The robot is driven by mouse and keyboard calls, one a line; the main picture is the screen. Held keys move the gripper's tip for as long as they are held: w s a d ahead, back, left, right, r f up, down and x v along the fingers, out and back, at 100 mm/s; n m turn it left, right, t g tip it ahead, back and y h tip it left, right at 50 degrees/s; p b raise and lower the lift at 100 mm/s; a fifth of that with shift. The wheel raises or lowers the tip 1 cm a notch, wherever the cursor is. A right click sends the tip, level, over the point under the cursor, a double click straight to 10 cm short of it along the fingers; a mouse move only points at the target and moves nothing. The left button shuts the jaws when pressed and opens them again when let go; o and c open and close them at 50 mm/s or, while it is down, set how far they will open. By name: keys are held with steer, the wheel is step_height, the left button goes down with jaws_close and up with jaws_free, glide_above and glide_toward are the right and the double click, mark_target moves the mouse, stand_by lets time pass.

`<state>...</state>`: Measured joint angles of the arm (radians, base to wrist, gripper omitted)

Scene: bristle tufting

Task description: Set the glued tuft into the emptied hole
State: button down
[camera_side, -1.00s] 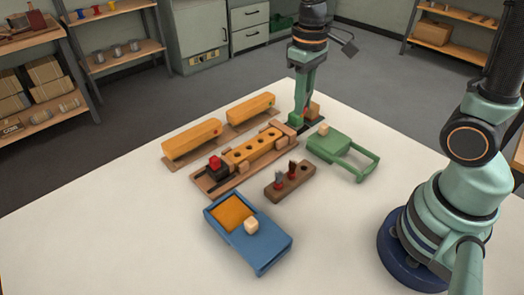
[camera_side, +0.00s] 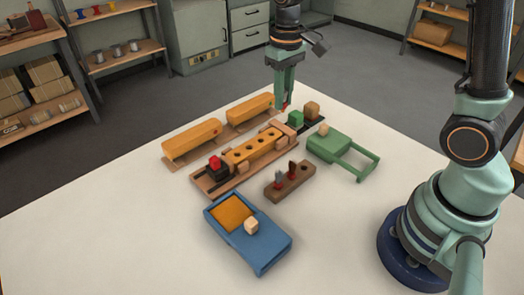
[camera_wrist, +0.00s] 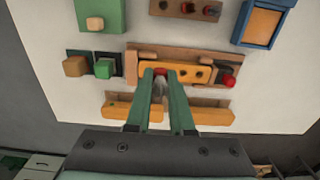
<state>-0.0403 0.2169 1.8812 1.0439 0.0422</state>
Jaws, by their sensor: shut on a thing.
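My gripper (camera_side: 285,105) hangs above the far right end of the work fixture in the side view, its fingers pointing down. It is shut on a small red tuft, whose red tip (camera_side: 285,107) shows at the fingertips. In the wrist view the gripper (camera_wrist: 161,74) has red between its fingertips, over the orange drilled block. The drilled block (camera_side: 254,147) lies clamped in a wooden fixture (camera_side: 222,181), with several dark holes along its top; it also shows in the wrist view (camera_wrist: 185,73). The tuft's lower end is too small to make out.
A green block (camera_side: 295,118) and a wooden cube (camera_side: 312,108) stand at the fixture's right. Two long orange blocks (camera_side: 192,139) lie behind. A brown rack (camera_side: 291,183), green frame (camera_side: 330,147) and blue tray (camera_side: 262,250) stand in front. A red knob (camera_side: 215,162) rises at the fixture's left end.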

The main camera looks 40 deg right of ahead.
steer(key=w+a+f, duration=0.2)
steer(key=w+f, duration=0.1)
steer(key=w, duration=0.2)
glide_above(255, 148)
steer(key=w+d, duration=0.1)
steer(key=d, duration=0.2)
steer(key=shift+w+d+f, duration=0.1)
steer(key=shift+w+f, duration=0.05)
steer(key=shift+f, duration=3.45)
steer(key=shift+f, duration=0.9)
steer(key=c, duration=0.7)
jaws_free()
steer(key=shift+o, duration=0.2)
steer(key=o, duration=0.4)
steer(key=shift+c, duration=0.2)
steer(key=shift+r, duration=0.1)
